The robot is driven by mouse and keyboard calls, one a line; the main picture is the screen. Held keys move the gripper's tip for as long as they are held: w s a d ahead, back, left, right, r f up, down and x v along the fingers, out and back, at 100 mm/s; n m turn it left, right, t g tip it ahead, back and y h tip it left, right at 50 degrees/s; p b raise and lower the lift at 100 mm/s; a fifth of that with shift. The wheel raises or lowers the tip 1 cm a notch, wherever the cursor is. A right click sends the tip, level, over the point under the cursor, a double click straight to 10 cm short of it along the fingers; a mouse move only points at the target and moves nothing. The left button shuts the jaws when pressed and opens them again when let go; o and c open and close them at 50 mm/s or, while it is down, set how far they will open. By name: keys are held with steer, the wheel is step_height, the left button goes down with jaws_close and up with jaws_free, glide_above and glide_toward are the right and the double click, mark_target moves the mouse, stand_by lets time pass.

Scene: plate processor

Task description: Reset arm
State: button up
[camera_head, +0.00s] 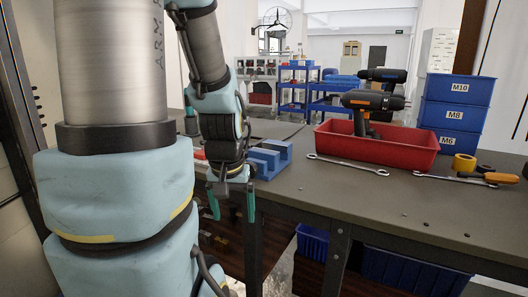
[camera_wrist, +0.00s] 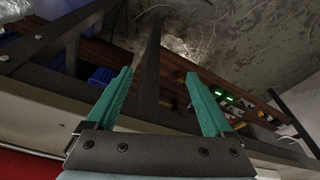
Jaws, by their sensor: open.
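My gripper (camera_head: 231,203) hangs fingers down at the front edge of the grey workbench (camera_head: 350,200) in the head view. Its two green fingers are spread apart with nothing visible between them. In the wrist view my gripper (camera_wrist: 160,80) is also open and empty. Beyond the fingers there are a dark table leg, a brown lower shelf and the floor. My arm is bent, with its upper links at the left of the head view and the forearm coming down to the gripper.
A red bin (camera_head: 375,148) holds power drills. Blue bins (camera_head: 455,115) are stacked behind it. The bench's front right is mostly clear.

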step_height(320, 180, down, 10)
steer(key=s+b, duration=0.2)
steer(key=b, duration=0.6)
steer(key=w+p+v, duration=0.3)
steer(key=p+v, duration=1.1)
steer(key=w+r+p+v, duration=0.1)
steer(key=w+p+v, duration=0.1)
steer(key=p+v, duration=1.2)
steer(key=shift+w+d+g+p, duration=0.35)
steer(key=shift+w+g, duration=0.05)
steer(key=shift+w, duration=0.3)
steer(key=shift+r, duration=0.1)
